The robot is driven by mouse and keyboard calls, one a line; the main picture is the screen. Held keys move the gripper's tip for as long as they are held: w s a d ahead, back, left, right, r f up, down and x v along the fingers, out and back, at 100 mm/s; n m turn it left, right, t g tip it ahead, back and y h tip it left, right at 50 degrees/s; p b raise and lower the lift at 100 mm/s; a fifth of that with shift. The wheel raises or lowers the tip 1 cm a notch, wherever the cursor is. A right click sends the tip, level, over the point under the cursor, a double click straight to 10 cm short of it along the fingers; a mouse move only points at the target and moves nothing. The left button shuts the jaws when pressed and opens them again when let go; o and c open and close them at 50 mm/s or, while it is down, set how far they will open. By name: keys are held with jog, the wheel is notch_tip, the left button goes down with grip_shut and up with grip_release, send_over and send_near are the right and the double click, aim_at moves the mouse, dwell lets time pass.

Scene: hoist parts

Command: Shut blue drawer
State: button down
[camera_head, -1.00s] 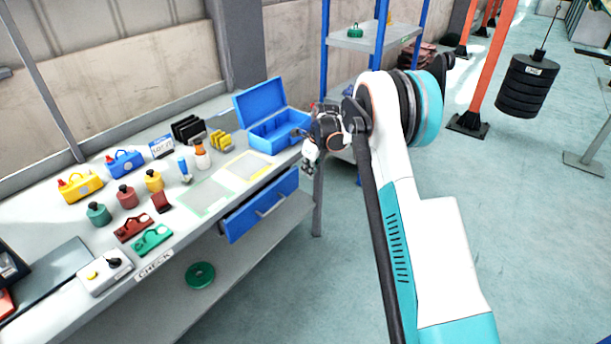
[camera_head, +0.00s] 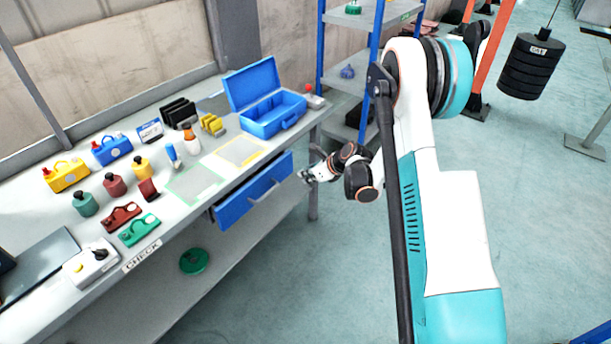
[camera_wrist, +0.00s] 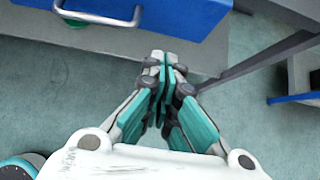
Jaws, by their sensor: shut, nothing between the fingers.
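The blue drawer (camera_head: 243,204) is under the right part of the workbench top and stands out from it, with a dark gap along its upper edge. Its grey bar handle (camera_head: 264,191) is on the front face. In the wrist view, the blue drawer (camera_wrist: 178,14) and its handle (camera_wrist: 98,16) show at the top left. My gripper (camera_head: 304,176) is just right of the drawer's right end, apart from it and below the bench top's level. In the wrist view, my gripper (camera_wrist: 163,62) has its fingers together and empty, pointing toward the bench.
The workbench (camera_head: 310,117) holds an open blue toolbox (camera_head: 272,112), weights, clamps and bottles. A green disc (camera_head: 194,261) lies on its lower shelf. A blue-post rack (camera_head: 346,80) stands behind my arm. A black weight stack (camera_head: 529,68) hangs at right. Open floor lies in front.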

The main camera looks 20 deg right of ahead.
aim_at(279, 168)
jog(key=shift+w+a+f+b, duration=0.65)
jog(key=shift+w+a+f, duration=0.25)
jog(key=shift+w, duration=0.3)
jog(key=shift+w+a+f+b, duration=0.6)
jog(key=shift+w+a+f, duration=0.2)
jog(key=shift+w, duration=0.45)
jog(key=shift+w+a+f+b, duration=0.65)
jog(key=shift+w+a+f, duration=0.25)
jog(key=shift+w, duration=0.3)
jog(key=shift+r, duration=0.1)
jog(key=w+a, duration=0.1)
jog(key=w, duration=0.1)
jog(key=w+a, duration=0.2)
jog(key=shift+d+r, duration=0.1)
